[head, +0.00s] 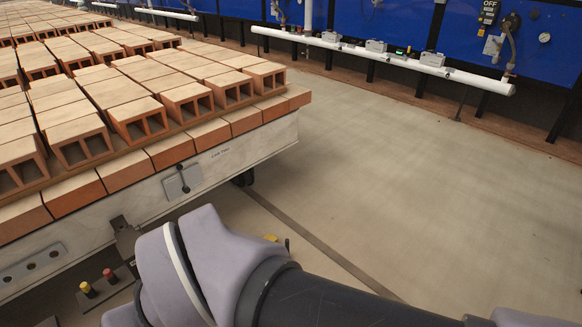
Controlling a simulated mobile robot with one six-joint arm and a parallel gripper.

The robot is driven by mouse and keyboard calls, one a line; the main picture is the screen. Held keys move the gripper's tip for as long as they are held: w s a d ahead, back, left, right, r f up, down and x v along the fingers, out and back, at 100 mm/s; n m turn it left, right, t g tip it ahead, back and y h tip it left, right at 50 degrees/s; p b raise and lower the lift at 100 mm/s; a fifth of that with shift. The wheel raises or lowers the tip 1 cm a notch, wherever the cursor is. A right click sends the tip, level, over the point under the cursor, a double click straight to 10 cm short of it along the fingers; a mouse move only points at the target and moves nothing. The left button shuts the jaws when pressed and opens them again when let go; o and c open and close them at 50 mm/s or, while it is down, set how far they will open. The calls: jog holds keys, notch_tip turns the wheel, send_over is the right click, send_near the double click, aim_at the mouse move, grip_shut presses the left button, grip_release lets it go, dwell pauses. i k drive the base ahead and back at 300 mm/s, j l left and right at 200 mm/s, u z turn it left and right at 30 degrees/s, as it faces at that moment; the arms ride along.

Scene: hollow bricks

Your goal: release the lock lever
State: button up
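A small lever with a dark round knob (180,168) is on a light grey plate (190,181) on the side of the car that carries the bricks. It looks like the lock lever. Its handle stands roughly upright, with the knob at the top. My arm's grey and black links fill the lower middle of the head view, below and right of the lever. My gripper is out of view, so its distance from the lever cannot be told.
The car's pale side (225,160) carries rows of hollow bricks (140,118). A yellow button (87,288) and a red button (109,275) stand low at the left. Open floor (420,170) lies to the right. A white pipe (385,60) runs along the blue wall.

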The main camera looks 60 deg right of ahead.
aim_at(186, 189)
jog(key=z, duration=1)
jog(key=i+j+z, duration=0.25)
jog(key=i+z, duration=0.15)
jog(key=i, duration=0.15)
jog(key=i+j+z, duration=0.4)
jog(key=i, duration=0.15)
jog(key=i+j+z, duration=0.8)
jog(key=j, duration=0.45)
